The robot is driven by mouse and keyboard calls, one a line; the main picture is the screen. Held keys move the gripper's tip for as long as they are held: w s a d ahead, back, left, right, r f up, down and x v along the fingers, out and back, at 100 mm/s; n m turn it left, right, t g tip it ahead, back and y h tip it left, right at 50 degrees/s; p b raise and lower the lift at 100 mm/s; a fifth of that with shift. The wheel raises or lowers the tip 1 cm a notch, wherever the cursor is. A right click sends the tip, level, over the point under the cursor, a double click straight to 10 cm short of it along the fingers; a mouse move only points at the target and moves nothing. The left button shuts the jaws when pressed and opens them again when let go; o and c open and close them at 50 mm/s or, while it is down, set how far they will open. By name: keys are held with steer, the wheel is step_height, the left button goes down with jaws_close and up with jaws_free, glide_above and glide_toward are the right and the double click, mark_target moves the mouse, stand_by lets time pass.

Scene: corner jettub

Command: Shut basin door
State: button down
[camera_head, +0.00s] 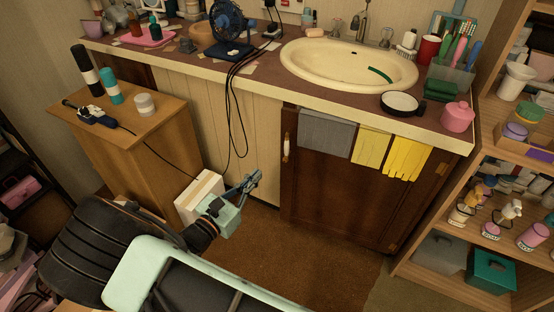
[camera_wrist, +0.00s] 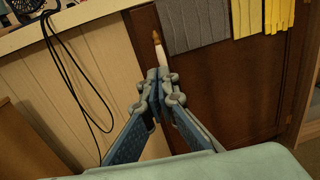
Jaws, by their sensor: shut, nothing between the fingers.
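The basin door (camera_head: 340,190) is a dark brown wooden panel under the sink counter, with brass hinges on its right side. A white and brass handle (camera_head: 286,148) sits upright at its left edge. I cannot tell whether the door stands slightly ajar. My gripper (camera_head: 254,177) is shut and empty, left of the door and lower than the handle in the head view. In the wrist view my gripper (camera_wrist: 159,76) points toward the door (camera_wrist: 205,85), its closed tips just below the handle (camera_wrist: 158,45) in the picture. The tips partly cover the handle's lower end; contact is unclear.
A grey cloth (camera_head: 325,132) and yellow cloths (camera_head: 370,146) hang over the door's top. The basin (camera_head: 350,65) is above. A wooden cabinet (camera_head: 135,140) and a white box (camera_head: 199,193) stand left, a shelf unit (camera_head: 490,170) right. Brown floor (camera_head: 310,265) before the door is clear.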

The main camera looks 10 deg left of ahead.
mark_target(286, 143)
steer(key=b+x, duration=0.3)
steer(key=x, duration=0.9)
steer(key=shift+w+d, duration=0.1)
steer(key=shift+w, duration=0.3)
steer(key=shift+w+d+b, duration=0.25)
steer(key=shift+w+b, duration=0.1)
steer(key=shift+w, duration=0.2)
